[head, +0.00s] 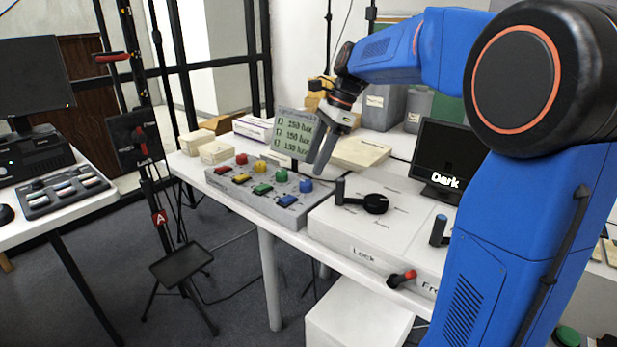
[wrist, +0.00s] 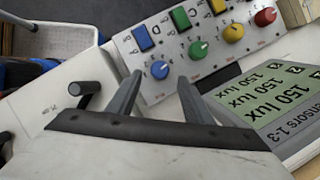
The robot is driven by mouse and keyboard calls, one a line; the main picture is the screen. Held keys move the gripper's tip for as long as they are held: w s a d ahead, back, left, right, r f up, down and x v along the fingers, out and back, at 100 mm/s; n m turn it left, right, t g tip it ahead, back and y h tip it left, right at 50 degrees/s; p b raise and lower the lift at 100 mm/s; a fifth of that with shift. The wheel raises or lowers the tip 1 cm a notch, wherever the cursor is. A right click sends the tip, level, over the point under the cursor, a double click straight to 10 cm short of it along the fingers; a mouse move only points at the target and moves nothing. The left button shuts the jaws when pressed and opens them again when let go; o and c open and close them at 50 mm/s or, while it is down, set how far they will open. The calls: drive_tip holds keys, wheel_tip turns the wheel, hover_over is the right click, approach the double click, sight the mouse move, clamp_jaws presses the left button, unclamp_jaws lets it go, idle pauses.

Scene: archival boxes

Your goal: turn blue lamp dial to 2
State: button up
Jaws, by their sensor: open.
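The blue lamp dial (head: 305,186) is at the right end of a row of coloured dials on a grey control panel (head: 228,186). In the wrist view the blue dial (wrist: 159,69) appears just beyond and between my fingertips, with a small white mark; its setting is too small to read. A blue square button (head: 287,200) is in front of it. My gripper (head: 322,160) is open and empty, pointing down above and slightly behind the dial. It shows no contact with the dial. In the wrist view the open fingers (wrist: 160,80) point toward the panel.
Green (head: 280,175), yellow (head: 260,166) and red (head: 241,159) dials continue the row leftward. A lux display (head: 293,134) stands close behind the panel, beside my gripper. A white box with a black handle (head: 375,204) is to the right. A dark monitor (head: 450,160) is farther right.

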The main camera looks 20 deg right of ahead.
sight(306, 181)
drive_tip(key=shift+x, duration=2.9)
drive_tip(key=c, duration=1)
